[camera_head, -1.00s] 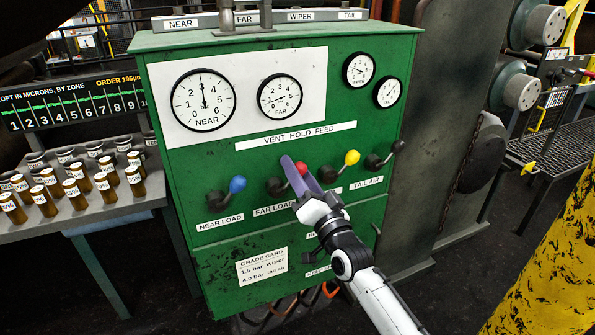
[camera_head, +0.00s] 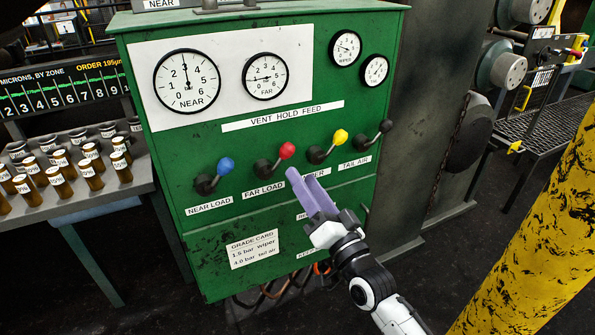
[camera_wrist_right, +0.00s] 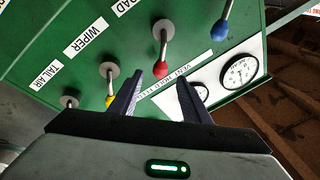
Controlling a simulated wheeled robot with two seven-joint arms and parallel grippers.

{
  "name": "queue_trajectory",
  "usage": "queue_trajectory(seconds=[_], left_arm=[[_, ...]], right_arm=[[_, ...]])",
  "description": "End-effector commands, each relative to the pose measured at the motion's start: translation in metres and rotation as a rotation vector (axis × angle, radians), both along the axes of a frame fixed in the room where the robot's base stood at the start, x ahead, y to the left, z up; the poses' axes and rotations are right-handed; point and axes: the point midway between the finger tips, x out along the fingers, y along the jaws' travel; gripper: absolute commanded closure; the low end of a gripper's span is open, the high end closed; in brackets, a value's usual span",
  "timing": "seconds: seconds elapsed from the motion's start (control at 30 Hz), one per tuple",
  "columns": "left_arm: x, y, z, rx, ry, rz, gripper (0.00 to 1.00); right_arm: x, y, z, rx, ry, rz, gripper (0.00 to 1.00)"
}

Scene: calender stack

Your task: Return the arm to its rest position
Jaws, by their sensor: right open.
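My right gripper (camera_head: 311,190) is in front of the green control panel (camera_head: 215,145), its two purple fingers apart with nothing between them. It is below and to the right of the red far load lever (camera_head: 287,150) and clear of it. The wiper lever has a yellow knob (camera_head: 340,136), and its label is partly hidden by the fingers. The near load lever has a blue knob (camera_head: 226,166); the tail air lever has a black knob (camera_head: 386,126). In the right wrist view, the open fingers (camera_wrist_right: 158,92) point toward the panel. My left gripper is not in view.
A yellow post (camera_head: 540,230) stands at the right. Several amber vials (camera_head: 60,182) stand on a bench at the left. Gauges (camera_head: 187,81) fill the panel's upper part, with a grade card (camera_head: 252,249) below. Dark open floor lies right of the panel.

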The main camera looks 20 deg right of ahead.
Motion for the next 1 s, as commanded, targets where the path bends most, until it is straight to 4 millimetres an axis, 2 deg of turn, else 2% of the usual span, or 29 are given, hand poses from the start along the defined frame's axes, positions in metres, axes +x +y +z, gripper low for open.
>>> queue_trajectory(seconds=[0.53, 0.63, 0.67, 0.77, 0.87, 0.9, 0.97, 1.0], left_arm=[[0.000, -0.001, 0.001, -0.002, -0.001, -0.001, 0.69], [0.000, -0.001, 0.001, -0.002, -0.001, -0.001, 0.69], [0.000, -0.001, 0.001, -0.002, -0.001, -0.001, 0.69], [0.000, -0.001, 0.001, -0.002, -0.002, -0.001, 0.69], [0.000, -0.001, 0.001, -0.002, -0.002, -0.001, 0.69], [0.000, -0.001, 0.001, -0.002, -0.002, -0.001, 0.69], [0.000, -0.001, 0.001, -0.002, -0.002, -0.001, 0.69], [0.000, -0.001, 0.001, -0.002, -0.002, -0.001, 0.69]], right_arm=[[-0.005, 0.000, -0.001, 0.000, 0.001, 0.001, 0.57], [-0.010, 0.002, -0.016, -0.025, 0.033, 0.003, 0.57], [-0.014, 0.004, -0.024, -0.042, 0.053, 0.005, 0.57], [-0.035, 0.014, -0.071, -0.136, 0.161, 0.016, 0.57], [-0.072, 0.025, -0.133, -0.273, 0.309, 0.046, 0.57], [-0.091, 0.028, -0.158, -0.332, 0.373, 0.063, 0.57], [-0.120, 0.033, -0.193, -0.420, 0.463, 0.091, 0.57], [-0.142, 0.036, -0.215, -0.476, 0.523, 0.113, 0.57]])
